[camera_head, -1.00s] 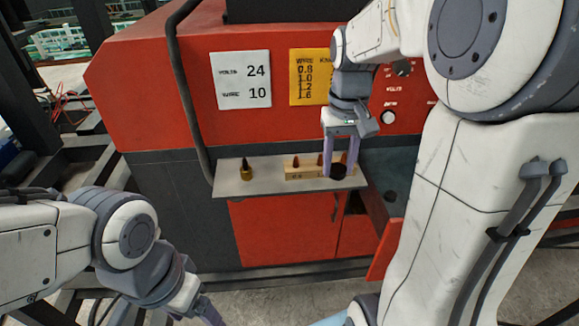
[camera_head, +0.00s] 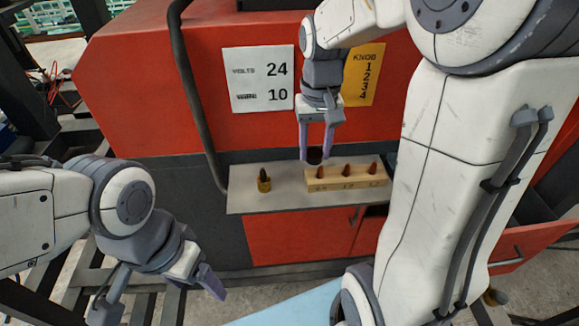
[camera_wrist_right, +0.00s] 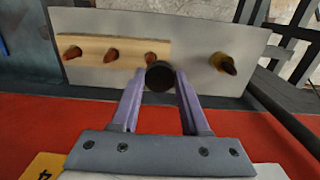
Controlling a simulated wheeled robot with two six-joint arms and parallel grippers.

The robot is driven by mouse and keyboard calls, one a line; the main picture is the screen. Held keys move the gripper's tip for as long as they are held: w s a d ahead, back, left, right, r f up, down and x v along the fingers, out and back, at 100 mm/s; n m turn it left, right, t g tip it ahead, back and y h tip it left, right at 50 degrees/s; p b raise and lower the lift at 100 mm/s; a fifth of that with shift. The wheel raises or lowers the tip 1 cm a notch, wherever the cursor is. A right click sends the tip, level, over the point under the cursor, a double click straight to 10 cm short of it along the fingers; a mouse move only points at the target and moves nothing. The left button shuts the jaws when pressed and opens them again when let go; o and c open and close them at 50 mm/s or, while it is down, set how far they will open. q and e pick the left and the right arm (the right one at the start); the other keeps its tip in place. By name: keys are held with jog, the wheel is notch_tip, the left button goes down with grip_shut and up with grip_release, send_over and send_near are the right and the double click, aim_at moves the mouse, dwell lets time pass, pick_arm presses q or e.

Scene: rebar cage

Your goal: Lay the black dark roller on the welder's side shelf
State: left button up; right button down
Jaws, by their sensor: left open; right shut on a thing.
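The black dark roller (camera_head: 314,156) is a short dark cylinder between the fingertips of my right gripper (camera_head: 316,148), which is shut on it. In the right wrist view the roller (camera_wrist_right: 159,76) shows end-on between the two purple fingers. It is over the welder's grey side shelf (camera_head: 285,200), near the left end of a wooden block in the head view. I cannot tell how large the gap to the shelf is. The shelf (camera_wrist_right: 195,28) also shows in the wrist view. My left gripper (camera_head: 212,286) is low at the left, open and empty, away from the shelf.
The wooden block (camera_head: 347,180) holds several copper-coloured tips on the shelf's right part. A brass piece with a dark tip (camera_head: 264,182) stands at the left. Bare shelf lies between them. The red welder (camera_head: 150,90) rises behind, with a dark bent tube (camera_head: 190,110) beside the shelf.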

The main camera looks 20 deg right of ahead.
jog(key=p, duration=0.1)
send_over(288, 183)
jog(key=f, duration=0.2)
jog(key=shift+s+d+f, duration=0.1)
jog(key=shift+d+f, duration=0.25)
jog(key=shift+f, duration=0.05)
jog(key=shift+a+f+p, duration=0.3)
jog(key=shift+a+f, duration=0.05)
jog(key=shift+f, duration=0.1)
notch_tip(288, 183, down, 3)
jog(key=shift+f+p, duration=0.15)
jog(key=shift+p, duration=0.5)
jog(key=shift+f, duration=0.25)
jog(key=shift+f, duration=0.2)
jog(key=c, duration=0.7)
grip_release()
jog(key=shift+r, duration=0.1)
